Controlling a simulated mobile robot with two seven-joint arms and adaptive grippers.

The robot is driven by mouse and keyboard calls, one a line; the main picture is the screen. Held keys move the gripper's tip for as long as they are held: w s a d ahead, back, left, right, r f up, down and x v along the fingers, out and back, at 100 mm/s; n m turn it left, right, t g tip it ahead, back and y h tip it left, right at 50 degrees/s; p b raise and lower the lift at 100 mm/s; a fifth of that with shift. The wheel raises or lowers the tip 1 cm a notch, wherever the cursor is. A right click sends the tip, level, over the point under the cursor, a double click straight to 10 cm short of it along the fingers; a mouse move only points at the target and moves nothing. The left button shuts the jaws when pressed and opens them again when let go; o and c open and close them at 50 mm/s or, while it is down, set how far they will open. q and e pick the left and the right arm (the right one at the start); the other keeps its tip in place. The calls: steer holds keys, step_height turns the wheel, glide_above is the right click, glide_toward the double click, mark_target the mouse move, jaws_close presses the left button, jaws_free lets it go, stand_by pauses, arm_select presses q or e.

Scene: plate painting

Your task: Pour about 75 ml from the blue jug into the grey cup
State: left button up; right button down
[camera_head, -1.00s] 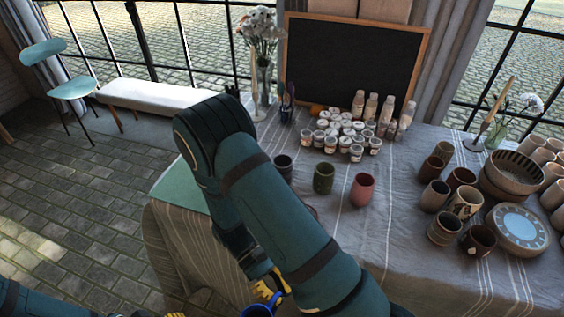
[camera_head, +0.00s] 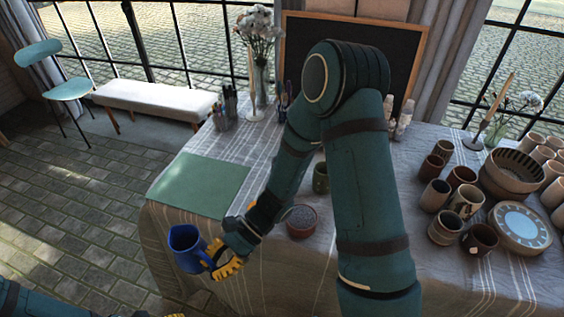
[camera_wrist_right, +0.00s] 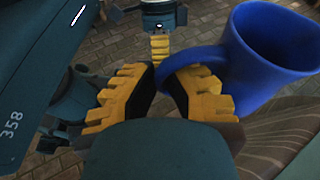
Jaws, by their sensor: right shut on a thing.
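The blue jug (camera_head: 186,249) hangs in the air in front of the table's near left edge, roughly upright. My right gripper (camera_head: 217,260) is shut on its handle; the wrist view shows the yellow fingers (camera_wrist_right: 163,88) closed around the handle of the jug (camera_wrist_right: 262,62). What is inside the jug cannot be seen. The grey cup is hidden behind my right arm. A green cup (camera_head: 320,180) partly shows beside that arm. My left gripper (camera_head: 175,315) is only a sliver at the bottom edge; its opening cannot be told.
A bowl with grey contents (camera_head: 301,221) sits close to my right forearm. A green mat (camera_head: 198,187) lies clear at the table's left. Several cups, a striped bowl (camera_head: 512,172) and plates (camera_head: 520,227) crowd the right. A chalkboard (camera_head: 292,50) stands behind.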

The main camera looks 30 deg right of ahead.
arm_select(q)
steer(key=f+b, duration=0.1)
steer(key=w+f+b, duration=0.1)
steer(key=f+b, duration=0.3)
steer(key=shift+w+d+f, duration=0.1)
steer(key=shift+w+d, duration=0.15)
steer(key=shift+w, duration=0.15)
arm_select(e)
steer(key=w+d+m+t+h, duration=0.3)
steer(key=w+d+m+t, duration=0.2)
steer(key=d+m+t, duration=0.2)
steer(key=w+d+f+m+t+h, duration=0.1)
steer(key=w+d+m+t+h, duration=0.3)
steer(key=d, duration=0.5)
steer(key=w+m+t, duration=0.2)
steer(key=m+t, duration=0.1)
steer(key=shift+w, duration=0.25)
steer(key=shift+d+r+m, duration=0.1)
steer(key=shift+r+m, duration=0.05)
steer(key=shift+m, duration=0.15)
arm_select(q)
steer(key=shift+r+p, duration=0.35)
steer(key=shift+r, duration=0.05)
arm_select(e)
steer(key=w+d+r+m+g+y, duration=0.3)
steer(key=w+d+r+m, duration=0.1)
steer(key=d+m, duration=0.1)
steer(key=shift+d+r, duration=0.25)
